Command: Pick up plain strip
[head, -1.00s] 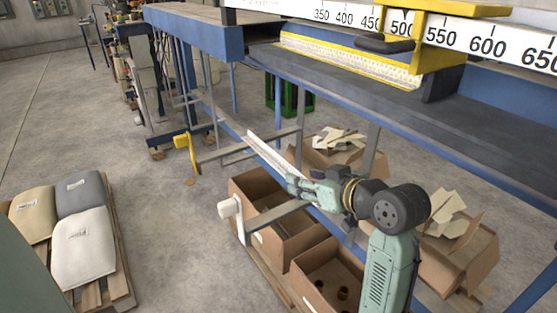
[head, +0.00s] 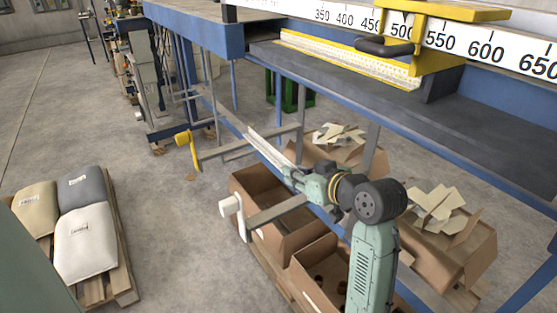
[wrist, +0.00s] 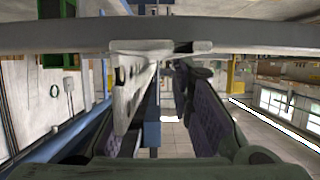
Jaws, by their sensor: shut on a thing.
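A long, thin whitish strip (head: 266,148) sticks out up and to the left from my gripper (head: 297,174) in the head view. My gripper is shut on it near the lower end and holds it in the air below the bench, above the open cardboard boxes. In the wrist view a pale strip with dark slots (wrist: 130,85) runs forward along the left side, and a purple-padded finger (wrist: 208,110) shows on the right. My fingers hide the held end of the strip.
Grey support bars (head: 275,214) stand close to my gripper, one with a white end block. The bench with its blue edge (head: 350,105) and number scale (head: 450,35) is above. An open cardboard box (head: 260,190) lies below. Bags (head: 85,240) lie on a pallet at left.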

